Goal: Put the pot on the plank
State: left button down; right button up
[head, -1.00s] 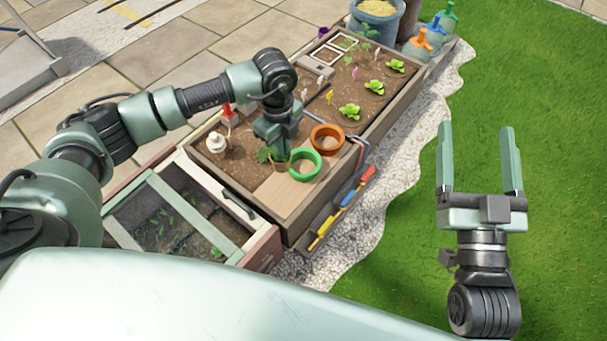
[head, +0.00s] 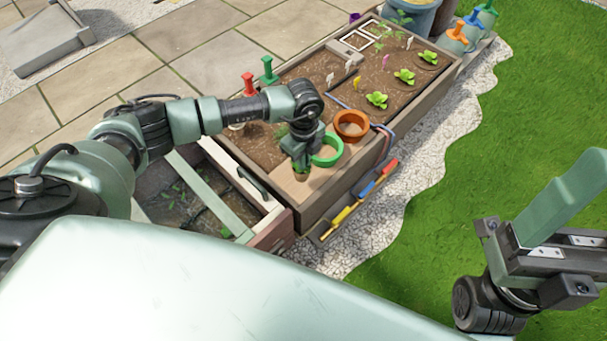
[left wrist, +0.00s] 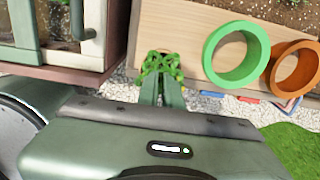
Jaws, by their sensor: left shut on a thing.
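My left gripper (head: 301,152) is shut on a small brown pot (head: 302,177) at the front end of the raised bed. The pot holds a leafy green plant, whose leaves (left wrist: 160,66) show between the fingers in the left wrist view and hide the pot there. The plank (left wrist: 175,28) is a pale wooden board at the front of the bed; it also shows in the head view (head: 322,176). The pot appears at the plank's near edge; I cannot tell whether it touches it. My right gripper (head: 565,205) is over the lawn at right; its opening is unclear.
A green ring (head: 328,150) stands on the plank, with an orange pot (head: 351,125) beside it. Seedlings (head: 377,99) grow in the soil behind. A cold frame (head: 225,190) adjoins at left. Coloured tools (head: 362,192) hang along the bed's right side.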

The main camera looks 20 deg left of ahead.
pick_arm(q)
notch_tip(320, 180, down, 6)
jog(key=shift+r+b, duration=0.15)
jog(key=shift+b, duration=0.95)
jog(key=shift+r, duration=0.1)
jog(key=c, duration=1.6)
grip_release()
